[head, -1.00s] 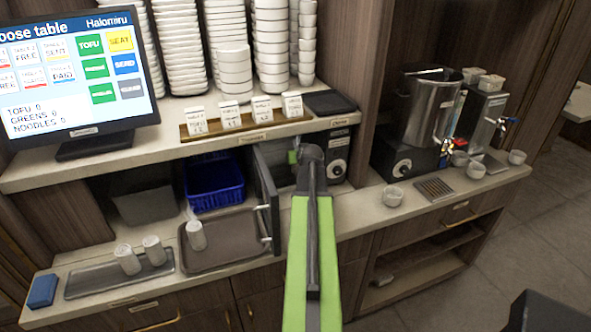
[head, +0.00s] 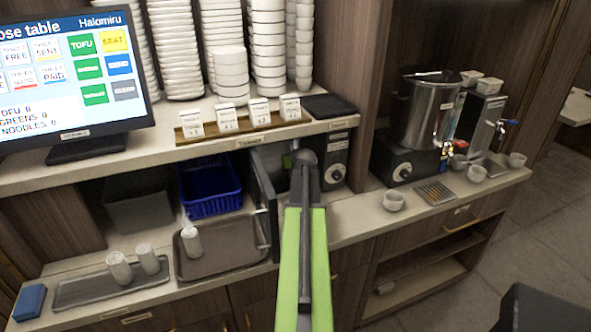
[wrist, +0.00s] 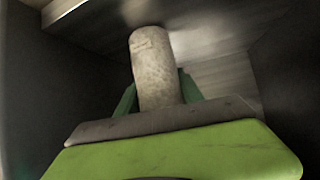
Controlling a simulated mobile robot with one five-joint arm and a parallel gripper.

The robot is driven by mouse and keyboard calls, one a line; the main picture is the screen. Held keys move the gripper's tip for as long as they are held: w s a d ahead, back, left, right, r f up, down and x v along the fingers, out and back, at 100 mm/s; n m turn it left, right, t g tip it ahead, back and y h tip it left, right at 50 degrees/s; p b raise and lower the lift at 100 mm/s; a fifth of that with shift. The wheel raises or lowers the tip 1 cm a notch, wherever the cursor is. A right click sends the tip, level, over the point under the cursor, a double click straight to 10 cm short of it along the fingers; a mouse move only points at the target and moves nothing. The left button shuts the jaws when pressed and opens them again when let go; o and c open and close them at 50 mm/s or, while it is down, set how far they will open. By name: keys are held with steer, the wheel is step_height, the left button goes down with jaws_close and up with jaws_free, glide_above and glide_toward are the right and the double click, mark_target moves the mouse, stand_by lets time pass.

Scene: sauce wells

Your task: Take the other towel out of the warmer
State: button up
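My gripper (wrist: 158,90) is inside the warmer (head: 270,165). In the wrist view, a pale rolled towel (wrist: 154,60) lies between its two green fingers, with its near end hidden behind the gripper's body. The fingers are close along both sides of the towel, but I cannot tell whether they are shut on it. In the head view, my arm covers the opening and hides this towel. The warmer's dark door (head: 263,195) stands open to the left. Another white rolled towel (head: 191,241) is on the brown tray (head: 222,262).
A grey tray (head: 85,292) with two white rolls (head: 120,267) is at the left, beside a blue block (head: 29,302). A blue basket (head: 210,188) sits under the shelf. Small cups (head: 393,200) and a steel pot (head: 427,110) stand at the right.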

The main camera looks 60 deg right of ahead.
steer(key=c, duration=0.7)
steer(key=shift+r, duration=0.1)
